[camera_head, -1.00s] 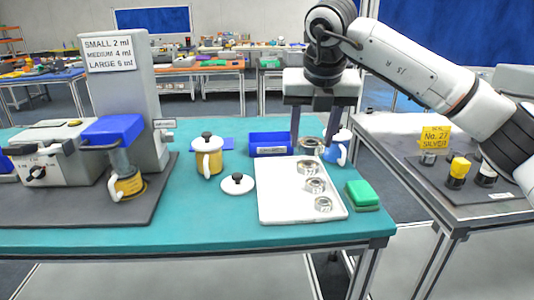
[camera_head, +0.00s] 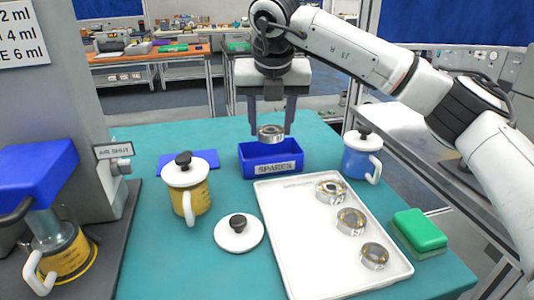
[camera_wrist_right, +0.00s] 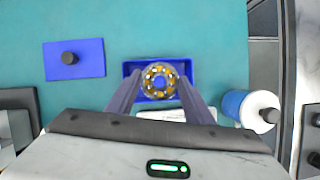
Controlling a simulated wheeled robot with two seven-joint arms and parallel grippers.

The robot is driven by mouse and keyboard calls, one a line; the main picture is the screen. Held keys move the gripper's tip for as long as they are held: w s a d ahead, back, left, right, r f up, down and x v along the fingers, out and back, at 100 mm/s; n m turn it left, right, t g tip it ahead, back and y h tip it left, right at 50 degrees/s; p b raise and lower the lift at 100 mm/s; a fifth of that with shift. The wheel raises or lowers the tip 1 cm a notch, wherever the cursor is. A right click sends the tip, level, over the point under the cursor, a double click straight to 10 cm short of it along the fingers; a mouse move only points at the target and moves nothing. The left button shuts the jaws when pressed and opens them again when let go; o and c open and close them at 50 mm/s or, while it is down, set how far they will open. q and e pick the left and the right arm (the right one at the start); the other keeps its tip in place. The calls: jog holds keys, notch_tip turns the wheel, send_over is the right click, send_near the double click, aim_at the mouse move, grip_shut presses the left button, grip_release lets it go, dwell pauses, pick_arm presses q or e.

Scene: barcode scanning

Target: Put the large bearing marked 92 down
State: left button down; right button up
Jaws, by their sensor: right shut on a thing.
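My right gripper (camera_head: 270,128) is shut on a metal ring bearing (camera_head: 270,133) and holds it above the blue bin labelled SPARES (camera_head: 262,170). In the right wrist view the bearing (camera_wrist_right: 159,82), with orange-yellow balls, sits between the fingertips, over the blue bin (camera_wrist_right: 184,70). I cannot read a 92 on it. A white tray (camera_head: 300,235) in front of the bin holds three bearings in a row along its right side: a back one (camera_head: 331,190), a middle one (camera_head: 351,222) and a front one (camera_head: 374,256). My left gripper is out of view.
A blue lidded mug (camera_head: 357,160) stands right of the bin. A yellow lidded mug (camera_head: 189,192) and a loose white lid (camera_head: 239,235) stand left of the tray. A green block (camera_head: 419,230) lies right of the tray. A grey dispenser (camera_head: 80,100) stands at left.

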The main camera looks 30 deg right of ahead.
notch_tip(320, 180, down, 7)
jog(key=shift+f, duration=0.1)
jog(key=o, duration=1.3)
jog(key=shift+o, duration=0.2)
jog(key=v, duration=1.2)
